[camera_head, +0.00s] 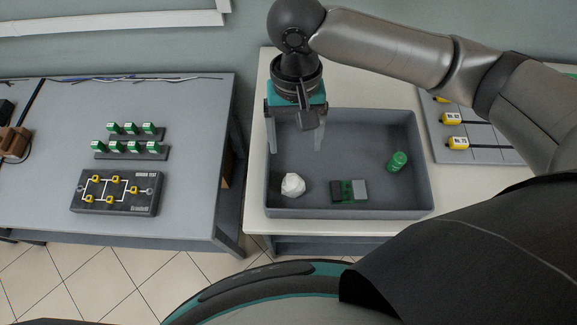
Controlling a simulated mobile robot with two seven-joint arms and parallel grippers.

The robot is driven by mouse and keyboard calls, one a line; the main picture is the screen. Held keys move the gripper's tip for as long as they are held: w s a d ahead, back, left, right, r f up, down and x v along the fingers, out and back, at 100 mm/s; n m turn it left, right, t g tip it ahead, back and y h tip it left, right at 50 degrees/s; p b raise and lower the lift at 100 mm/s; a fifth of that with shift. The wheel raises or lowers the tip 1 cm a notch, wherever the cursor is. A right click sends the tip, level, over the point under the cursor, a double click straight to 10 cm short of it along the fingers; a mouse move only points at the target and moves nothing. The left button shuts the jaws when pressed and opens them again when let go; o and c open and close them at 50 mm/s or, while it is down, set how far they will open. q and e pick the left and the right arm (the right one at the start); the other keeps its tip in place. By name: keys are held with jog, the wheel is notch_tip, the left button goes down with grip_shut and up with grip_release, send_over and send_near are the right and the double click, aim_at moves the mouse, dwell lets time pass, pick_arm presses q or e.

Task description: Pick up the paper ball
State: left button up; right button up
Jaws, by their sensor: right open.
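The white crumpled paper ball (293,185) lies on the floor of the grey tray, near its front left corner. My right gripper (296,147) is over the left part of the tray, with its fingers pointing down. It is open and empty, behind the ball in the picture and apart from it. My left gripper is not in view.
The grey tray (425,165) also holds a green can (397,161) and a green and grey block (348,191). A board with yellow tags (459,143) lies to the right. Another table (200,150) with green blocks (125,147) and a dark test panel (117,192) stands left, across a gap.

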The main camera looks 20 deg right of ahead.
send_over(293, 181)
jog(key=f, duration=0.5)
jog(key=shift+w+d+f+b, duration=0.2)
jog(key=shift+d+f+b, duration=0.05)
jog(key=shift+d+b, duration=0.1)
notch_tip(293, 181, down, 3)
jog(key=shift+a+r, duration=0.1)
jog(key=shift+r, duration=0.1)
jog(key=shift+s+f, duration=0.15)
jog(key=shift+f, duration=0.7)
jog(key=f, duration=0.3)
jog(key=shift+a+f+b, duration=0.2)
jog(key=shift+f+b, duration=0.15)
jog(key=shift+b, duration=0.05)
jog(key=shift+f, duration=0.45)
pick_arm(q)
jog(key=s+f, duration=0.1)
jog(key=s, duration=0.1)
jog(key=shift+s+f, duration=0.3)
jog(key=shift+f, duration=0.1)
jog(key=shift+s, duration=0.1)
